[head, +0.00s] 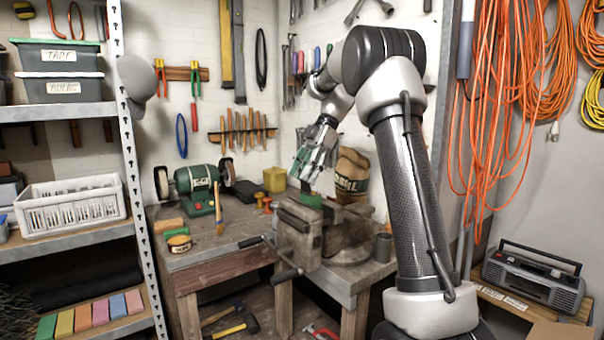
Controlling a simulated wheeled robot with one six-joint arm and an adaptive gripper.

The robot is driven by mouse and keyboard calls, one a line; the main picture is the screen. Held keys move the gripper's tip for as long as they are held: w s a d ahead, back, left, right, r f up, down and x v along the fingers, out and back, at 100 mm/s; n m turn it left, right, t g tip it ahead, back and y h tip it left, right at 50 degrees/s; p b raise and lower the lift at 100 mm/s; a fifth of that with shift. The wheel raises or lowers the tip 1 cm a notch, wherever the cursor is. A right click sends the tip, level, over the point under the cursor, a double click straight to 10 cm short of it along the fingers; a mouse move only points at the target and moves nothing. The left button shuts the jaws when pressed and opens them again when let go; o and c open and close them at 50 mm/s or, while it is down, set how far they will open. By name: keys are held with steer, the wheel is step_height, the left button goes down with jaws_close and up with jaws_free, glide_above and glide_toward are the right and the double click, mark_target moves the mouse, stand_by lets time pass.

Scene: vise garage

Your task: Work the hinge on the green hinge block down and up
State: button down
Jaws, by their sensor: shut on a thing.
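The green hinge block (311,201) sits at the top of the grey bench vise (299,236), between its jaws. My gripper (309,178) reaches down from the upper right to just above the vise and is shut on the hinge part of the block. A green piece also shows at the left side of the fingers, but I cannot tell how it joins the block. The fingers hide most of the hinge, so its angle is hard to make out.
A sack (351,174) and grey cup (383,247) are close on the right.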

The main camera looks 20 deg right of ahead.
steer(key=shift+d, duration=0.1)
stand_by(0.3)
steer(key=c, duration=0.8)
jaws_free()
steer(key=v, duration=1.1)
steer(key=shift+d+r, duration=0.25)
steer(key=shift+d, duration=0.1)
